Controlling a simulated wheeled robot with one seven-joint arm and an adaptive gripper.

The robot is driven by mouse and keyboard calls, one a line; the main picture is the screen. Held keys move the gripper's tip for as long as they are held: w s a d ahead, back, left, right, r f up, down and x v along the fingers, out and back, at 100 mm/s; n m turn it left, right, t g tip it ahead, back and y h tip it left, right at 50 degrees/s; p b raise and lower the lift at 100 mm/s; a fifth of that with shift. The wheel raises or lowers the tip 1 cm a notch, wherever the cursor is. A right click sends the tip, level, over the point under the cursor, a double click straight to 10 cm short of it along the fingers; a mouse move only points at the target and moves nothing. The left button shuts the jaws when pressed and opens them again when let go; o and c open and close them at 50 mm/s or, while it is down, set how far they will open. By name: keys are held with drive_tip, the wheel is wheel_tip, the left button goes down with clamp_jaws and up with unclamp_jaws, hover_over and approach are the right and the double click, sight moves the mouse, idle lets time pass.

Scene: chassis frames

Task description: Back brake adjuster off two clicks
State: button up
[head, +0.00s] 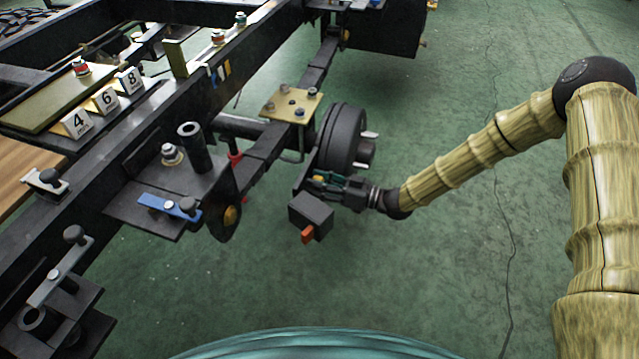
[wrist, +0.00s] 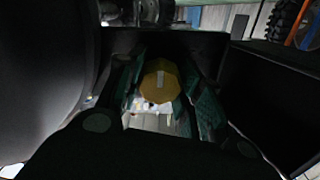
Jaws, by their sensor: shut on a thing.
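The brake adjuster (wrist: 160,82) is a yellow-brass, many-sided knob with a pale mark on its face. In the wrist view it sits between my gripper's two green-padded fingers. My gripper (head: 316,181) is shut on it, beside the dark brake drum (head: 343,137) at the axle end. The pale mark looks nearly upright in the wrist view.
Wheel studs stick out of the drum's right side. The chassis rail (head: 190,95) with number blocks (head: 103,100) fills the left. Green floor (head: 450,270) is clear at right.

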drive_tip(key=shift+n, duration=0.4)
drive_tip(key=n+p, duration=0.2)
drive_tip(key=n, duration=0.3)
drive_tip(key=shift+r, duration=0.1)
drive_tip(key=n+p, duration=0.1)
drive_tip(key=n, duration=0.4)
drive_tip(key=shift+n, duration=0.4)
drive_tip(key=o, duration=1)
drive_tip(key=shift+o, duration=0.2)
drive_tip(key=shift+d, duration=0.15)
drive_tip(key=v, duration=1.1)
drive_tip(key=shift+s+d, duration=0.2)
drive_tip(key=shift+d, duration=0.15)
